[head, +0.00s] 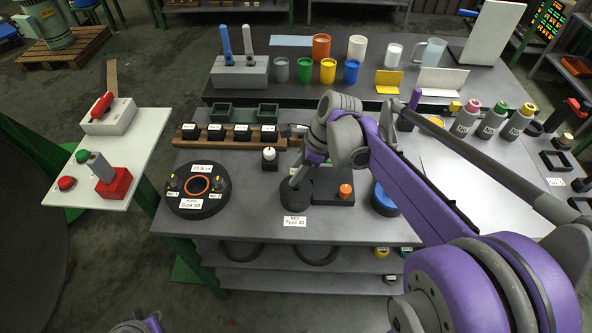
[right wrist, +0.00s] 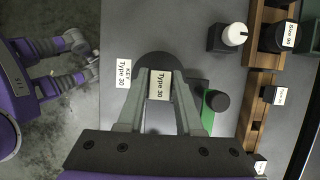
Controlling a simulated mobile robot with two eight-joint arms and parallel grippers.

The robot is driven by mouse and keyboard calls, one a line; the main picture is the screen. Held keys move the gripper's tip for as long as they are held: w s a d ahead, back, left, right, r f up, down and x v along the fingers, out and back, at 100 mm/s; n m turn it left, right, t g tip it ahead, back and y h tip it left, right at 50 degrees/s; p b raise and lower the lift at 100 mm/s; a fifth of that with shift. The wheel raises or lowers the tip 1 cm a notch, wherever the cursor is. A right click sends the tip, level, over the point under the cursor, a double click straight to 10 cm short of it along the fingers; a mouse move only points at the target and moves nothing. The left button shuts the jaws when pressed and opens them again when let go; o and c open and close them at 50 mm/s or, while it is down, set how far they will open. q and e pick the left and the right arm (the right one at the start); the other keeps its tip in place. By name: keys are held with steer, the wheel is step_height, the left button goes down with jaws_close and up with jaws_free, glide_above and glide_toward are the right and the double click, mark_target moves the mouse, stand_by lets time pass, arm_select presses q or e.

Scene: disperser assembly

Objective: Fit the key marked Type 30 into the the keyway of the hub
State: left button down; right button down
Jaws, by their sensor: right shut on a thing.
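A dark round piece (head: 296,198), which I take to be the hub, sits on the table behind a white label "KEY Type 30" (head: 294,221). It also shows in the right wrist view (right wrist: 150,60). My right gripper (right wrist: 160,76) is shut on the key (right wrist: 159,87), whose white face reads "Type 30". The key is over the round piece; I cannot tell whether it is in the keyway, which is hidden. A grey and purple part of my left arm shows at the bottom of the head view; the state of my left gripper (right wrist: 88,62) is unclear.
A dark disc with an orange ring (head: 197,187) lies to the left. A wooden rack (head: 187,136) with several labelled black blocks stands behind. A dark block with an orange knob (head: 345,190) is just right of the round piece. A blue round part (head: 383,200) lies further right.

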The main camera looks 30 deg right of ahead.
mark_target(296, 187)
steer(key=shift+f+b, duration=1.35)
steer(key=shift+f, duration=0.7)
steer(key=shift+r, duration=0.15)
steer(key=shift+r+p, duration=1.45)
steer(key=shift+r, duration=0.6)
steer(key=shift+f+b, duration=1.5)
steer(key=shift+f, duration=0.7)
steer(key=shift+c, duration=2.4)
jaws_free()
steer(key=v, duration=1)
steer(key=shift+r+p, duration=0.4)
